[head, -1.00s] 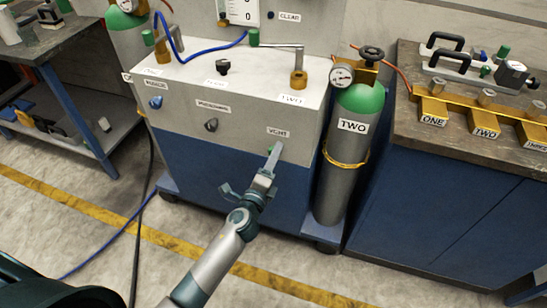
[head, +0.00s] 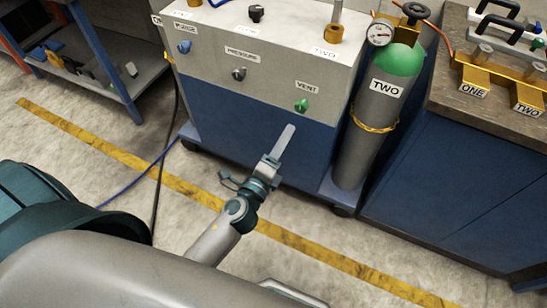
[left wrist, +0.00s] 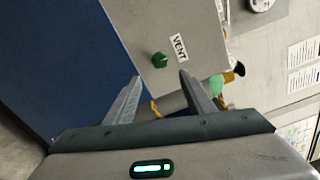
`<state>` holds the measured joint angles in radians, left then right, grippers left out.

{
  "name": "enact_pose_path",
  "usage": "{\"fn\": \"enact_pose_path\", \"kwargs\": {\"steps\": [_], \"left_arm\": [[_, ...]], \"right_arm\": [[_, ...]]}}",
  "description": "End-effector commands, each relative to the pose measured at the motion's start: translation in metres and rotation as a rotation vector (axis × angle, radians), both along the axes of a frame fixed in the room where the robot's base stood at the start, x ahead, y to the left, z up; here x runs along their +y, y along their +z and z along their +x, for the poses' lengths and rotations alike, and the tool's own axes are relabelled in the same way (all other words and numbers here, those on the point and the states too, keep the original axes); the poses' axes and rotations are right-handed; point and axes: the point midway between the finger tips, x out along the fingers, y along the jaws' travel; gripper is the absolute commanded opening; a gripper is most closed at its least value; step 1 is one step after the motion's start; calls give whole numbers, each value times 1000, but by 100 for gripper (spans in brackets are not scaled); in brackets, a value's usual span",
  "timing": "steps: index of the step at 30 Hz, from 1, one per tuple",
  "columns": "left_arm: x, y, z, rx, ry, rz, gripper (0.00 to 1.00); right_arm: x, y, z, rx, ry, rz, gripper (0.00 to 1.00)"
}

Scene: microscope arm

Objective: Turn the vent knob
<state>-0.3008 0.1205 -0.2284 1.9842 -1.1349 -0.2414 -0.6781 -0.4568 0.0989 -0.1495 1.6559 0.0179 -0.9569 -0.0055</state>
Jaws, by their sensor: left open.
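The green vent knob (head: 301,105) is on the front panel of the cart, below the VENT label (head: 307,86). It also shows in the left wrist view (left wrist: 159,59), beyond the fingertips and between their lines. My left gripper (head: 288,130) is just below and left of the knob in the head view, apart from it. In the left wrist view its two fingers (left wrist: 160,78) are spread and empty. My right gripper is not in view.
The cart (head: 270,60) also carries a blue PURGE knob (head: 184,47) and a dark PRESSURE knob (head: 239,74). Gas cylinder TWO (head: 380,110) stands close on the right, beside a blue bench (head: 450,190). A hose lies on the floor at left.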

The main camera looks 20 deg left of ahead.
Motion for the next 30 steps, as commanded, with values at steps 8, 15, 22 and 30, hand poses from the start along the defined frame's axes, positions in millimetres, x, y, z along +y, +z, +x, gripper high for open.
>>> {"fn": "enact_pose_path", "kwargs": {"steps": [8,15,22,30], "left_arm": [[1,-2,-44,1,0,0,49],[2,-1,-58,1,0,0,49],[2,0,-59,0,0,1,49],[2,0,-59,0,0,0,49]], "right_arm": [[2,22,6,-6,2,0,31],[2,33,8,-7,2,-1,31],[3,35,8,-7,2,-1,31],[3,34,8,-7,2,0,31]]}}
